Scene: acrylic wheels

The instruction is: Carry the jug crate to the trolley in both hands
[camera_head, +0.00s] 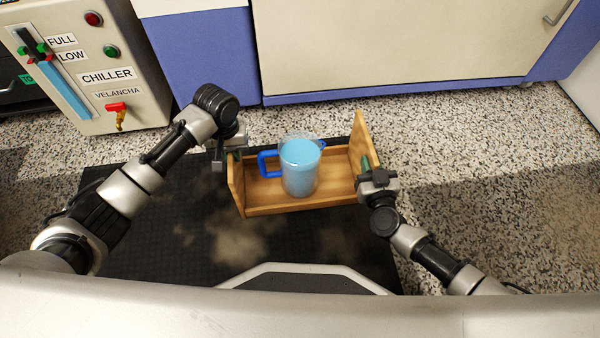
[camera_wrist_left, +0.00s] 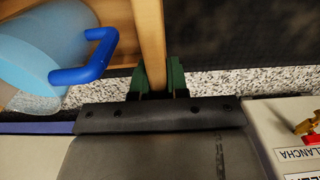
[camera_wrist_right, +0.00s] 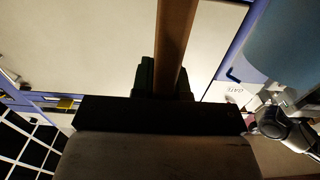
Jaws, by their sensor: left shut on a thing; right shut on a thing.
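The jug crate (camera_head: 295,208) is a light wooden open box with raised end walls, held between my two grippers above the dark mat. A clear jug with pale blue contents and a blue handle (camera_head: 299,172) stands upright in it. My left gripper (camera_head: 232,156) is shut on the left end wall, which shows between green fingers in the left wrist view (camera_wrist_left: 158,80). My right gripper (camera_head: 369,168) is shut on the right end wall, also between its fingers in the right wrist view (camera_wrist_right: 166,82). The crate looks slightly tilted in the head view. I see no trolley.
A chiller (camera_head: 92,75) with buttons and a red tap stands at the upper left. Cream and blue cabinets (camera_head: 400,45) line the back. A dark mat (camera_head: 150,240) lies on the speckled floor, which is clear at the right (camera_head: 480,170).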

